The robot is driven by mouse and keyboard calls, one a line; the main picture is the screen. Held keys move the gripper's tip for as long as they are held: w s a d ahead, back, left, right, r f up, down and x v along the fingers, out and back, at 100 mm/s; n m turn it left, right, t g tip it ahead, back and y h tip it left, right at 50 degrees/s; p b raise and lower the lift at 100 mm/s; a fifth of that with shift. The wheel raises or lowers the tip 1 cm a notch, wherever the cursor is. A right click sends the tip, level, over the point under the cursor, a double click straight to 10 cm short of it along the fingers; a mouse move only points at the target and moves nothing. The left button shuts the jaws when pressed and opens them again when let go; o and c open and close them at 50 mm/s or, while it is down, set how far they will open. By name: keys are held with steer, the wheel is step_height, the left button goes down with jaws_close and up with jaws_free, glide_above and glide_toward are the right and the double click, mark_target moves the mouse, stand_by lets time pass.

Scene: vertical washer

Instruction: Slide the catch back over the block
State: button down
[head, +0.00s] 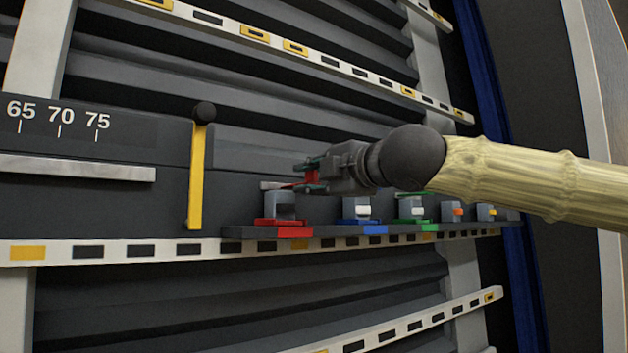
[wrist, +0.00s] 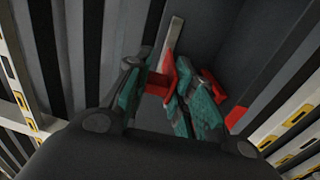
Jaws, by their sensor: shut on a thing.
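My gripper (head: 307,177) is shut on a red catch (head: 313,176), just above the leftmost grey block (head: 280,204) of a row on a dark ledge. The red catch also shows in the wrist view (wrist: 161,80), between my gripper's teal fingers (wrist: 158,95). A thin grey metal bar (wrist: 172,42) runs away from it. The block has a red base (head: 280,221). Another red part (wrist: 212,84) lies just beyond the right finger in the wrist view. My fingers hide part of the catch, and whether it touches the block is unclear.
More grey blocks stand to the right, with blue (head: 362,220), green (head: 413,218), orange (head: 457,212) and yellow (head: 491,212) parts. A yellow lever (head: 197,175) with a black knob stands to the left. Slotted pale rails (head: 120,251) run below the ledge.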

steer(key=s+a+b, duration=0.1)
steer(key=s+a+r+b, duration=0.1)
steer(key=shift+a+b, duration=0.25)
steer(key=shift+b, duration=0.1)
steer(key=c, duration=1.5)
jaws_free()
steer(key=shift+c, duration=0.2)
steer(key=shift+o, duration=1.1)
steer(key=shift+a+f, duration=0.1)
steer(key=shift+a, duration=0.1)
steer(key=shift+s, duration=0.15)
steer(key=shift+d+f, duration=0.1)
